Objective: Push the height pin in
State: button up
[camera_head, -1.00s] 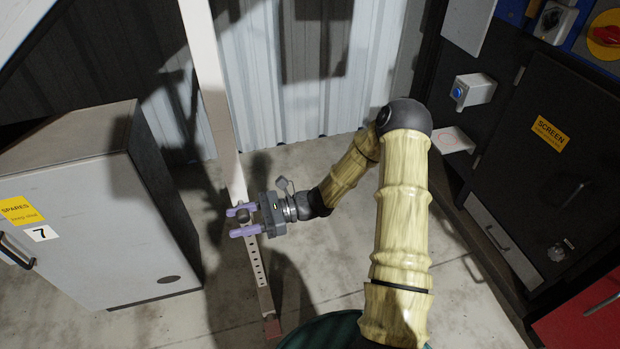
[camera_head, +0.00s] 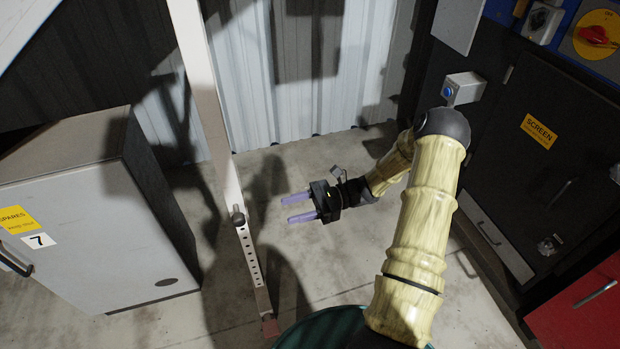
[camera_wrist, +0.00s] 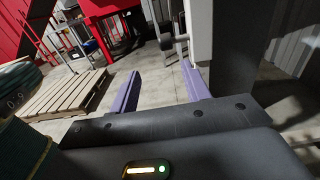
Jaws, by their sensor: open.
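The height pin (camera_head: 238,216) is a small dark grey knob on the white perforated post (camera_head: 247,252), at the top of the row of holes in the head view. How deep it sits cannot be told. My gripper (camera_head: 284,209) is to the right of the pin, apart from it, with its two purple fingers spread and nothing between them. In the wrist view the fingers (camera_wrist: 160,88) are also open and empty. A pale post (camera_wrist: 200,30) rises just beyond the right finger, with a grey cylindrical part, possibly the pin, to its left.
A grey cabinet (camera_head: 75,235) labelled SPARES stands left of the post. A black SCREEN cabinet (camera_head: 545,165) and a red cabinet (camera_head: 585,305) stand at right. A dark green round rim (camera_head: 325,325) is at the bottom. A wooden pallet (camera_wrist: 62,95) shows in the wrist view. Floor around my gripper is clear.

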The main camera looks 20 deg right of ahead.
jog(key=s+r+n+h+p, duration=0.5)
jog(key=r+n+h+p, duration=0.2)
jog(key=r, duration=0.4)
jog(key=s+r+n+g+h+p, duration=0.1)
jog(key=s+r+n+h+p, duration=0.5)
jog(key=r+h+p, duration=0.3)
jog(key=shift+s+a+r+n+h, duration=0.25)
jog(key=shift+r+n+h, duration=0.15)
jog(key=shift+r+n, duration=0.5)
jog(key=shift+f, duration=0.1)
